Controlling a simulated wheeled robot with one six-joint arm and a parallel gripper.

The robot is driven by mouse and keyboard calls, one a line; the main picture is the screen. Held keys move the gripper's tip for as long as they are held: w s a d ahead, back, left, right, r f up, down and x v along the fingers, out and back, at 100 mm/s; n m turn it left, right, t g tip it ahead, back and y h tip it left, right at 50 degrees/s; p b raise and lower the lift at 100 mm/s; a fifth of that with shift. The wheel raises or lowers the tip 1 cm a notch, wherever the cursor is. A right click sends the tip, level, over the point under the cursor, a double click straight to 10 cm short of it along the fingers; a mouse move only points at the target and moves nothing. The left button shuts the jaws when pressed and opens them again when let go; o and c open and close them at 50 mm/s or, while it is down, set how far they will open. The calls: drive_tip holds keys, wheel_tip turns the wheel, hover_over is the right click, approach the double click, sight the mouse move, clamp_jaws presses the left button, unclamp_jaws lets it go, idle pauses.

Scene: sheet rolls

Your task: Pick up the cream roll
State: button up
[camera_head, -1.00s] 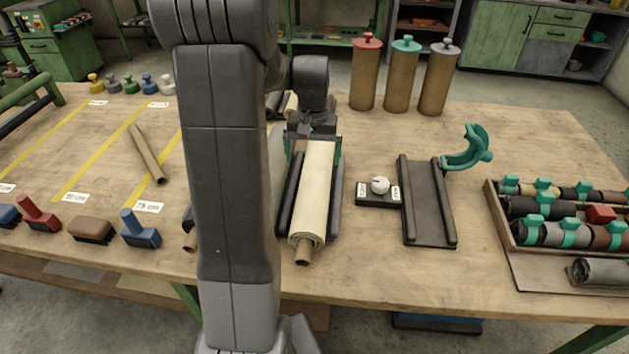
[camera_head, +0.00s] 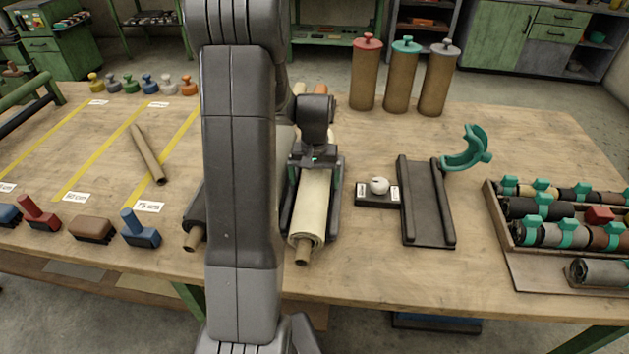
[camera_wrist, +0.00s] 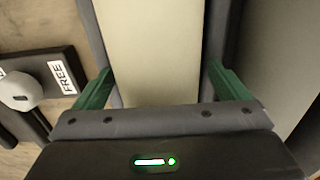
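The cream roll (camera_head: 311,208) lies lengthwise in a dark cradle (camera_head: 335,212) on the workbench, its brown core end sticking out toward the front edge. My gripper (camera_head: 317,165) is over the far part of the roll, pointing down. In the wrist view the cream roll (camera_wrist: 150,45) fills the middle, between the two green fingers of my gripper (camera_wrist: 160,80). The fingers are spread on either side of it, with gaps visible, so the gripper looks open. The fingertips' depth beside the roll is hard to tell. My arm hides part of the bench to the left.
A dark roll (camera_head: 194,232) lies left of the cream one, partly behind my arm. To the right are a small box with a white knob (camera_head: 379,187), an empty dark cradle (camera_head: 427,205), a teal holder (camera_head: 467,150) and a rack (camera_head: 508,253) of rolls. Three brown cylinders (camera_head: 401,82) stand behind.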

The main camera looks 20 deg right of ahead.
drive_tip(key=c, duration=1.8)
drive_tip(key=shift+o, duration=0.2)
drive_tip(key=shift+w+r, duration=0.1)
drive_tip(key=shift+r, duration=0.05)
